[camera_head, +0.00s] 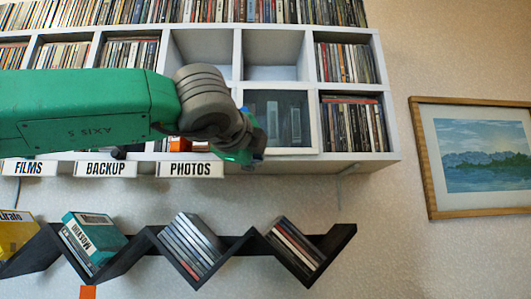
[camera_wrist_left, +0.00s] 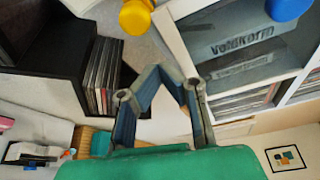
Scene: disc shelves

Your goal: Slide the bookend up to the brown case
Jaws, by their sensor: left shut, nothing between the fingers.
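My left gripper (camera_head: 254,148) is at the end of the green arm, in front of the lower row of the white shelf, beside the glass-fronted compartment. In the left wrist view its blue-grey fingers (camera_wrist_left: 166,74) come together, shut and empty. I cannot make out the bookend or the brown case for certain in either view. My arm hides much of the lower shelf row. A small orange-brown patch (camera_head: 178,145) shows below the arm, above the PHOTOS label. My right gripper is in neither view.
The white shelf (camera_head: 392,110) holds many disc cases; two upper compartments look empty. A glass door (camera_head: 292,112) closes one lower compartment. A black zigzag rack (camera_head: 345,235) with cases hangs below. Yellow (camera_wrist_left: 136,17) and blue (camera_wrist_left: 286,8) knobs are near the fingers. A framed picture (camera_head: 480,155) hangs right.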

